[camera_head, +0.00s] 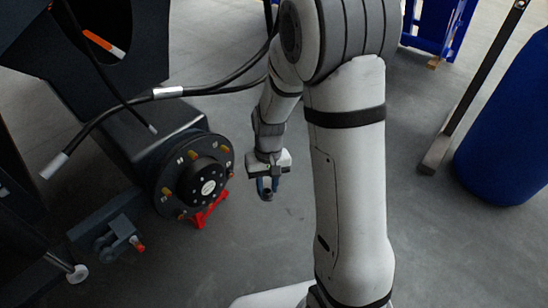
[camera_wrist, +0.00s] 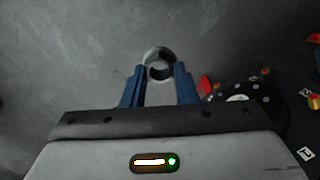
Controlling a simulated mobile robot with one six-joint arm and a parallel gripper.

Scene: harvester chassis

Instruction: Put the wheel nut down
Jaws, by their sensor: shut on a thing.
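My gripper (camera_head: 267,188) hangs over open grey floor, just right of the wheel hub. In the wrist view, the blue fingers of my gripper (camera_wrist: 159,82) are shut on the wheel nut (camera_wrist: 158,54), a small metal ring with a dark hole. The nut sticks out past the fingertips, with only floor behind it. In the head view the nut is too small to make out clearly. The black wheel hub (camera_head: 201,176) carries several brass-coloured parts around its face. The hub also shows at the right of the wrist view (camera_wrist: 247,112).
A red stand (camera_head: 211,209) is under the hub. Dark chassis parts (camera_head: 110,140) and black hoses (camera_head: 215,90) fill the left. A blue cylinder (camera_head: 510,130) and a dark post (camera_head: 470,95) stand at the right. The floor (camera_head: 245,245) below my gripper is clear.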

